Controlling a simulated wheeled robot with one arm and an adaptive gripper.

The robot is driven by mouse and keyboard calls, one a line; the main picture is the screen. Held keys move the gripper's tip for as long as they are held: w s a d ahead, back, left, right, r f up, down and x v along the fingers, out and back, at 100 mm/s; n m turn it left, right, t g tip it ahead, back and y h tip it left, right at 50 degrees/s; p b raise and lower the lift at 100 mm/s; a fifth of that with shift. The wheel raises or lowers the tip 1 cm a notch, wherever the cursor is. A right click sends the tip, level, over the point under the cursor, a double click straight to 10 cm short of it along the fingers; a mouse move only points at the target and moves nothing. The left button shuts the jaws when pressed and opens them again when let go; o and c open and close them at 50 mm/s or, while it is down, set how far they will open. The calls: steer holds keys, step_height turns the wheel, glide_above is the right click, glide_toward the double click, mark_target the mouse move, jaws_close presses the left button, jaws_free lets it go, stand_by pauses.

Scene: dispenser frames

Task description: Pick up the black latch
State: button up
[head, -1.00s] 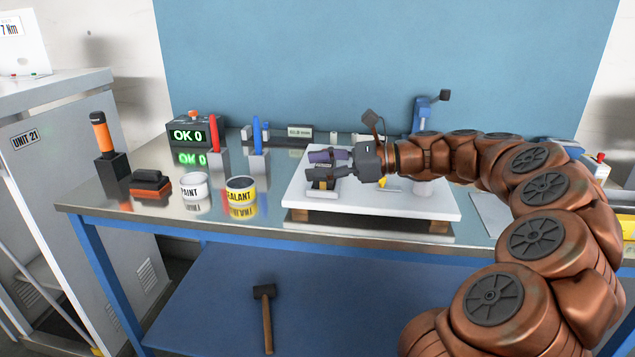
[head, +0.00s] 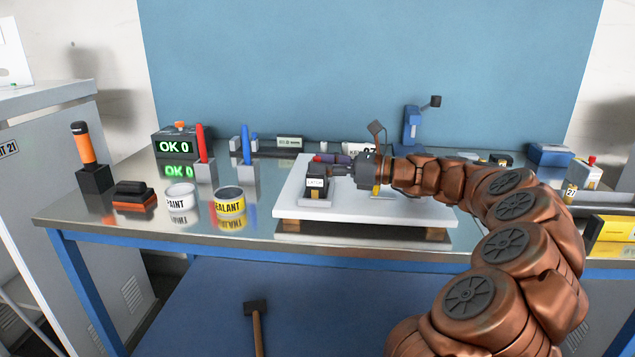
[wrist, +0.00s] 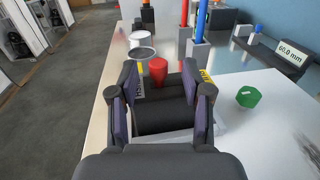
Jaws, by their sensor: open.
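The black latch (head: 315,172) sits in a small stand with a white label on the left part of the white board (head: 400,211). In the wrist view, a black block that looks like the latch (wrist: 160,115) lies between my gripper's fingers. My gripper (head: 335,165) is over the board, just right of the latch in the head view. Its two purple-padded fingers (wrist: 160,84) are open, one on each side of the black block. Whether they touch it I cannot tell.
A red piece (wrist: 158,70) stands just beyond the fingertips, and a green piece (wrist: 248,97) is on the board to the right. Paint (head: 180,197) and sealant (head: 230,201) cans stand left of the board. Red (head: 201,143) and blue (head: 246,145) markers stand behind.

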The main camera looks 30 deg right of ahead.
steer(key=shift+x, duration=0.75)
jaws_close()
